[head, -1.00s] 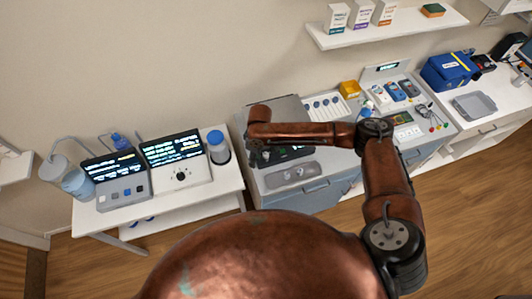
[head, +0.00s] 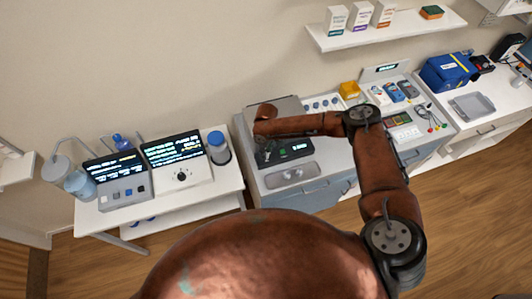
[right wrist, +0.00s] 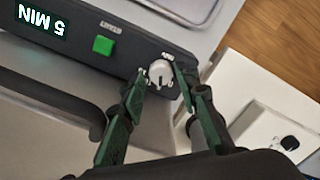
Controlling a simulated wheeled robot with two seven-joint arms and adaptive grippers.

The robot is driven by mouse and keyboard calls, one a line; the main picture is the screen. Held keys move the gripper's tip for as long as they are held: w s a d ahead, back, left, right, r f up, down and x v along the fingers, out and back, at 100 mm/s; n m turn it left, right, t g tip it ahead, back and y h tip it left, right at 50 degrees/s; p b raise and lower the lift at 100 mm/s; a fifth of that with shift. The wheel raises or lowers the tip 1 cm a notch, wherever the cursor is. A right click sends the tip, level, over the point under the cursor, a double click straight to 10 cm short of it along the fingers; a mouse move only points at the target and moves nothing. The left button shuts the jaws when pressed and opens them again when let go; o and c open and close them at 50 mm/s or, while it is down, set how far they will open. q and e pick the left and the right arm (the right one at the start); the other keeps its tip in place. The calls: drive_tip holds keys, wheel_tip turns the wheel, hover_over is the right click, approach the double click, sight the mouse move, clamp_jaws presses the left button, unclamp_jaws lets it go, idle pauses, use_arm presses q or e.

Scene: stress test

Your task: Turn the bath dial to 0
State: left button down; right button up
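The bath's black front panel (head: 292,150) faces forward in the head view, under its grey top. In the right wrist view the panel (right wrist: 85,40) appears upside down, with a lit "5 MIN" display (right wrist: 42,18) and a green button (right wrist: 103,45). The pale round dial (right wrist: 160,73) sits at the panel's end. My right gripper (right wrist: 159,76) is open, its fingertips on either side of the dial; I cannot tell if they touch it. In the head view my right gripper (head: 263,156) is small and dark at the panel's left end. My left gripper is out of view.
A white side table (head: 160,212) with two lit instruments (head: 178,165) and a blue-capped bottle (head: 218,147) stands to the left. A grey tray (head: 290,175) lies in front of the bath. A tube rack (head: 322,104) and handheld meters (head: 394,92) stand to the right.

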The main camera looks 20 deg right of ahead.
drive_tip(key=shift+f, duration=0.95)
clamp_jaws()
